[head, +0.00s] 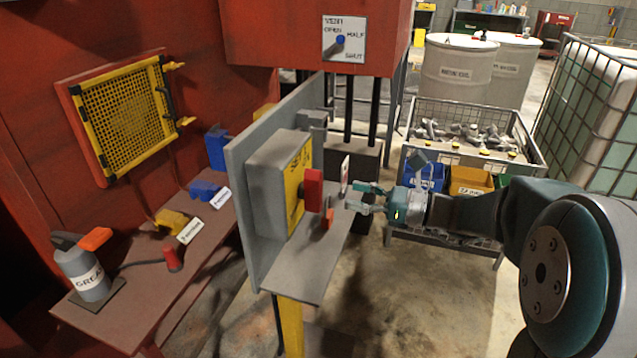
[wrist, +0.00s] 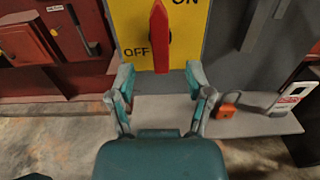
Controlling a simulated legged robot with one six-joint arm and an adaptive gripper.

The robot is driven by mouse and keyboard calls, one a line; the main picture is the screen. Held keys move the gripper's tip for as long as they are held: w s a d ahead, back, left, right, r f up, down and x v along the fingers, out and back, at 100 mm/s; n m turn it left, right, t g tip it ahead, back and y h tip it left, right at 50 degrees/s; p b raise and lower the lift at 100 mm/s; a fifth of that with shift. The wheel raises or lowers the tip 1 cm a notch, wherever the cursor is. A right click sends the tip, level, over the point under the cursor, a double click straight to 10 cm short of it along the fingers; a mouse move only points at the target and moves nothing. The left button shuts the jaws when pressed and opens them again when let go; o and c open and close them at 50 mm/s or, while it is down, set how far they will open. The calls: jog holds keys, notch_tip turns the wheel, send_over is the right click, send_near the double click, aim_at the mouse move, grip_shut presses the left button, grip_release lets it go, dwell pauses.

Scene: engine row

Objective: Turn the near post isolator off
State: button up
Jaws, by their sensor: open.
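The near post isolator (head: 268,185) is a grey box with a yellow face on a grey backplate on a yellow post. Its red handle (head: 313,190) sticks out from the face. In the wrist view the red handle (wrist: 159,38) stands upright on the yellow face (wrist: 190,30), with "OFF" beside it at left and "ON" at upper right. My gripper (head: 362,197) is open and empty, to the right of the handle in the head view. In the wrist view its fingertips (wrist: 160,78) are spread on either side below the handle, with no contact visible.
A grey shelf (wrist: 170,104) juts out below the isolator, with an orange piece (wrist: 228,108) and a white tag (wrist: 296,93) at its right. A red bench (head: 130,310) with a grease can (head: 85,275) is at left. A wire-mesh bin (head: 470,110) stands behind my gripper.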

aim_at(322, 188)
jog(key=x, duration=0.6)
jog(key=shift+a, duration=0.25)
jog(key=shift+w+a, duration=0.4)
jog(key=shift+a, duration=0.45)
jog(key=shift+a, duration=0.1)
grip_shut()
